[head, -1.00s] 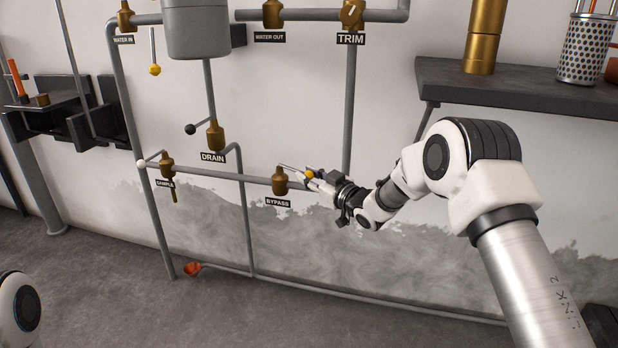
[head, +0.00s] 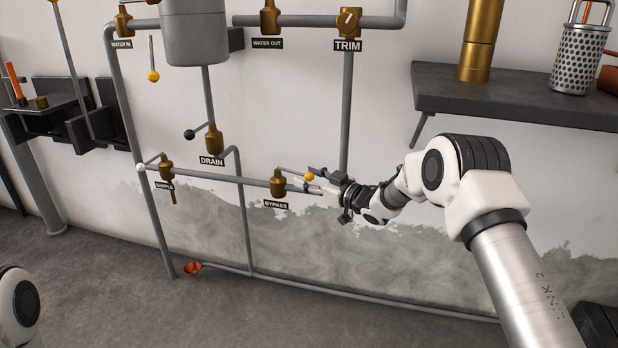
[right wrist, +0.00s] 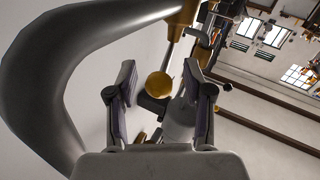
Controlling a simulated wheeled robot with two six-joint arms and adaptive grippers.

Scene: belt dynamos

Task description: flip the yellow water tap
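The bypass tap (head: 279,183) is a brass valve on the low horizontal pipe, above the BYPASS label. Its lever points right and ends in a yellow ball (head: 309,176). A second yellow ball (head: 153,76) hangs on a lever pointing down by the WATER IN valve (head: 123,22). My right gripper (head: 312,179) is at the bypass lever's end. In the right wrist view, the gripper (right wrist: 160,98) is open, with the yellow ball (right wrist: 159,84) in the gap between its fingers; no clear contact shows. My left gripper is out of view.
The drain valve (head: 213,139) has a black ball, and the sample valve (head: 166,168) has a white one. A dark shelf (head: 520,97) with a brass cylinder and a perforated canister juts out at right. A thick grey pipe (right wrist: 40,75) curves close by in the right wrist view.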

